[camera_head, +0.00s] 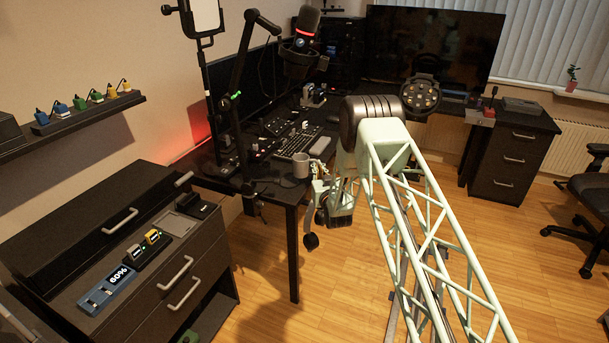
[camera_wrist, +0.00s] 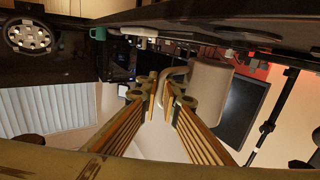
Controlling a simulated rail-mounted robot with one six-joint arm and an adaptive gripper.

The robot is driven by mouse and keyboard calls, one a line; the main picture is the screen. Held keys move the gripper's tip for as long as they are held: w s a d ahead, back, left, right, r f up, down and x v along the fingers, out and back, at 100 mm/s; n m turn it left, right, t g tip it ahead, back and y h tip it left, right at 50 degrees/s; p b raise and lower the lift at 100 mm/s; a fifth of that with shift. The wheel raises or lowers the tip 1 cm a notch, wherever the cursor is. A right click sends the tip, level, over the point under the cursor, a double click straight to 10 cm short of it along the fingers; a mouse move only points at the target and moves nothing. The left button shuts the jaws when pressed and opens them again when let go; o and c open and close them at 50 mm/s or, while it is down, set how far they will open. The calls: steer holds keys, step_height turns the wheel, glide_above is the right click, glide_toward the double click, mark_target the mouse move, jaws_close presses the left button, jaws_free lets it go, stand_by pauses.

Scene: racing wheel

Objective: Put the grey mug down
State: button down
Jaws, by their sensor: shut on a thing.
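The grey mug (camera_head: 301,165) shows at the front edge of the black desk (camera_head: 262,183) in the head view. In the wrist view, which is upside down, the mug (camera_wrist: 210,88) is large, just right of the fingertips. My gripper (camera_wrist: 163,92) is shut on the mug's handle, with the fingers on either side of it. The mug's base is close to the desk top; I cannot tell whether it touches. In the head view my gripper (camera_head: 319,180) is small and partly hidden behind my arm.
A keyboard (camera_head: 298,142), button boxes and a microphone (camera_head: 304,35) on a boom stand occupy the desk behind the mug. A black drawer cabinet (camera_head: 150,250) stands at the left. Another drawer unit (camera_head: 510,155) is at the right. Open wooden floor lies in front.

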mark_target(305, 172)
steer(key=a, duration=0.5)
steer(key=shift+w+a+f+b, duration=0.2)
steer(key=shift+w+a+b, duration=0.1)
steer(key=shift+w+b, duration=0.05)
steer(key=shift+f+b, duration=0.45)
steer(key=shift+f, duration=1.3)
steer(key=shift+f, duration=0.15)
steer(key=c, duration=2.9)
jaws_free()
steer(key=shift+o, duration=0.2)
steer(key=shift+p+v, duration=0.9)
steer(key=shift+v, duration=5.15)
